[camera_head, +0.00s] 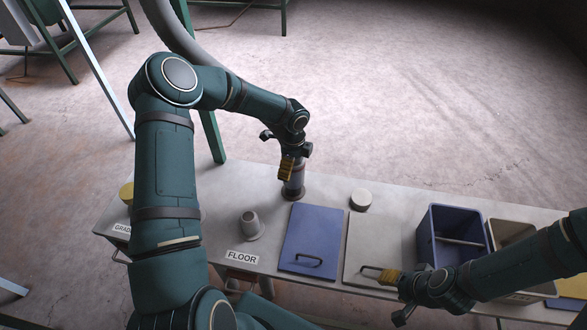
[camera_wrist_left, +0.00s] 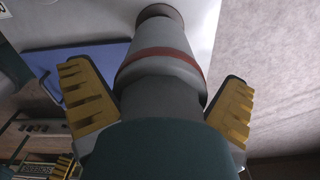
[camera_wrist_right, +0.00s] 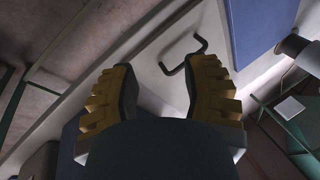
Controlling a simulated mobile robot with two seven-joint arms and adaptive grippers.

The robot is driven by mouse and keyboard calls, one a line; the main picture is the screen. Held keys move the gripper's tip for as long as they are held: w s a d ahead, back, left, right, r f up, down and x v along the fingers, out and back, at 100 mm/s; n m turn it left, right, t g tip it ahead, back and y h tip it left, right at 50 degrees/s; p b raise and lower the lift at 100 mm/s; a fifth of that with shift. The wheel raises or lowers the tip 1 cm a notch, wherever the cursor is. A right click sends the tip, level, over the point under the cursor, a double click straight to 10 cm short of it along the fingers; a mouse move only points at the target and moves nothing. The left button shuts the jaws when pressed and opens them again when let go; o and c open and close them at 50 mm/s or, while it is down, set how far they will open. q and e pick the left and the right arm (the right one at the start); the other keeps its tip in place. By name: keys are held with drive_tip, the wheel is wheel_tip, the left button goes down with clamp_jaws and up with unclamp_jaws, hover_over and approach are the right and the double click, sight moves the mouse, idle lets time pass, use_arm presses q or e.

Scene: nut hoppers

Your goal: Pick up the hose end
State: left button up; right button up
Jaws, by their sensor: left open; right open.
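The hose end appears to be the grey cylinder (camera_head: 293,190) standing on the table near its back edge; its far part is hidden by my gripper. My left gripper (camera_head: 287,168) is open at its upper part. In the left wrist view the grey cylinder with a reddish band (camera_wrist_left: 165,62) lies between the two spread yellow fingers (camera_wrist_left: 158,92), with gaps visible on both sides. My right gripper (camera_head: 388,276) is open beside the handle of a light grey lid (camera_head: 375,240). In the right wrist view a dark bent handle (camera_wrist_right: 183,58) shows just past its fingers (camera_wrist_right: 160,90).
A blue lid (camera_head: 313,235) with a handle lies left of the grey lid. A grey spout (camera_head: 250,223) stands by the FLOOR label (camera_head: 242,257). A white round cap (camera_head: 361,199), a blue bin (camera_head: 428,255) and a beige bin (camera_head: 503,232) are on the table. A thick grey hose (camera_head: 170,25) hangs behind my left arm.

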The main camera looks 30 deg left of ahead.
use_arm(q)
drive_tip(key=c, duration=1.2)
